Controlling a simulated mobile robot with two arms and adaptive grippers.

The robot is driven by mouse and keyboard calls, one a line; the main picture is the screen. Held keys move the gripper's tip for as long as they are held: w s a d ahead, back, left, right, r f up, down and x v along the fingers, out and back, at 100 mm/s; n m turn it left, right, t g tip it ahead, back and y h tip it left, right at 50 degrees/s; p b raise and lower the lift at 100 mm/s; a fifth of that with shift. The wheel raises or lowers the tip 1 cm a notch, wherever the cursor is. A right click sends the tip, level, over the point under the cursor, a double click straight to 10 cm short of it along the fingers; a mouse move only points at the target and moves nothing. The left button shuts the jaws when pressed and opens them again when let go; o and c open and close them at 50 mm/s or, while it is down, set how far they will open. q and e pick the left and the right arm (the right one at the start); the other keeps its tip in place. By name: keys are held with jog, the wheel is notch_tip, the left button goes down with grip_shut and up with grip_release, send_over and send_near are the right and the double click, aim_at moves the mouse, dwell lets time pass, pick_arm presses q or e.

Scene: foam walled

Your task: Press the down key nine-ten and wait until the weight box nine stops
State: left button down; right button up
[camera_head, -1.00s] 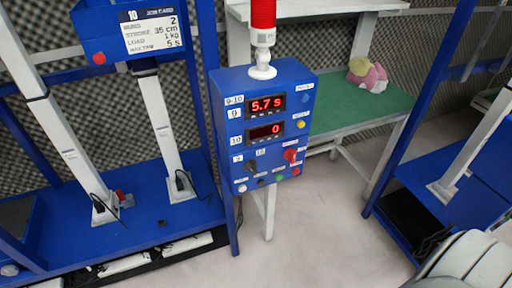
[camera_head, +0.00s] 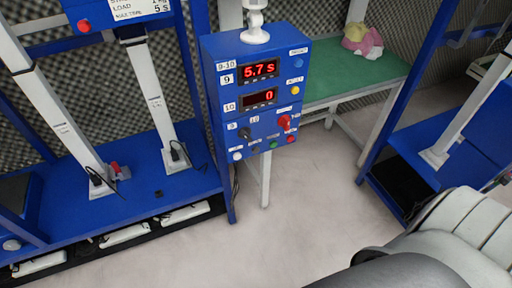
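The blue control box (camera_head: 222,130) labelled 9-10 stands at the centre. Its upper display (camera_head: 258,71), beside label 9, reads 5.7 s, and its lower display (camera_head: 258,98), beside label 10, reads 0. Small keys sit along the bottom: a white key (camera_head: 237,156), a dark one (camera_head: 256,150), a green one (camera_head: 273,145) and a red one (camera_head: 290,139). Their labels are too small to read, so I cannot tell which is the down key. I cannot identify weight box nine. Neither gripper shows; part of my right arm is at lower right.
Left of the box is a blue test frame (camera_head: 140,205) with two white columns (camera_head: 60,130) (camera_head: 155,100). A green-topped bench (camera_head: 350,80) with a pink and yellow bundle (camera_head: 361,40) stands behind. Another blue frame (camera_head: 383,160) is at right. Floor below the box is clear.

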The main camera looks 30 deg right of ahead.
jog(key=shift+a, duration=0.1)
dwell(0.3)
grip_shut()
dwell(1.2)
